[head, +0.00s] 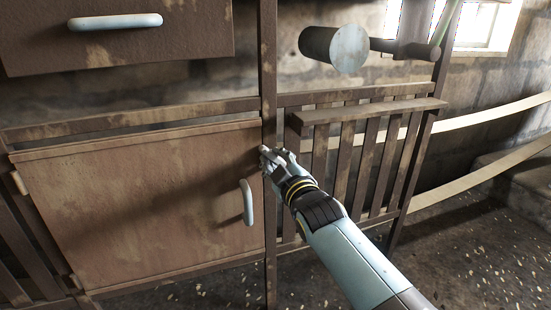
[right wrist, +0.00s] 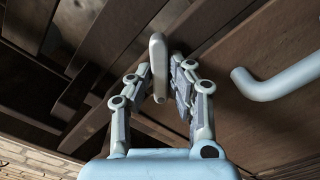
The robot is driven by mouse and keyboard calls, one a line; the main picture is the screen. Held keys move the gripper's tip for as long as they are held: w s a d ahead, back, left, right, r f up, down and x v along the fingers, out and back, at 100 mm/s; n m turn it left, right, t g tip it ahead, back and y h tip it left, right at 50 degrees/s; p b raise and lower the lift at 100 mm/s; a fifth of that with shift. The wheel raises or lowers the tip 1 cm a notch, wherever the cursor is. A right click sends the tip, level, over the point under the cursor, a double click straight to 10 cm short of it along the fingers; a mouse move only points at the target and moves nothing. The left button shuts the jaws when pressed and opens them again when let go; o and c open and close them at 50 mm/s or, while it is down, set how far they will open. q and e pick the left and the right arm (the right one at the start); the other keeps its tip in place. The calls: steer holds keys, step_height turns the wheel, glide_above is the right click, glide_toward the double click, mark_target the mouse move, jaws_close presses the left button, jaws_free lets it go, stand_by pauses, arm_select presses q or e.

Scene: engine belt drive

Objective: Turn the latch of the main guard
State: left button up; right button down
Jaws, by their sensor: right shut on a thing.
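The main guard (head: 150,205) is a worn brown panel, closed in its frame, with a pale bar handle (head: 248,202) near its right edge. My right gripper (head: 266,156) is at the guard's upper right corner, against the upright post. In the right wrist view, my right gripper (right wrist: 160,76) has its fingers on both sides of the latch (right wrist: 157,50), a slim pale bar, and is shut on it. The latch's far end sticks out past the fingertips. In the head view the fingers mostly hide the latch. My left gripper is not in view.
The pale handle also shows right of the fingers in the right wrist view (right wrist: 275,84). An upper panel (head: 110,35) with its own handle is above. A slatted guard (head: 365,160) and a grey cylinder (head: 347,48) are to the right. A pale belt (head: 480,170) runs beyond.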

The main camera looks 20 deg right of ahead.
steer(key=shift+m, duration=0.5)
steer(key=m+p, duration=0.3)
steer(key=m, duration=0.2)
steer(key=shift+m, duration=0.4)
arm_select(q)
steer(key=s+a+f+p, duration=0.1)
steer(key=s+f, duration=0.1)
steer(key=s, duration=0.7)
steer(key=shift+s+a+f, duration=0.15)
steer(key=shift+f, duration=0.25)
arm_select(e)
steer(key=shift+m, duration=1.1)
steer(key=shift+f, duration=0.15)
steer(key=c, duration=1.3)
jaws_free()
steer(key=shift+o, duration=0.2)
steer(key=s, duration=1.2)
steer(key=shift+d, duration=0.2)
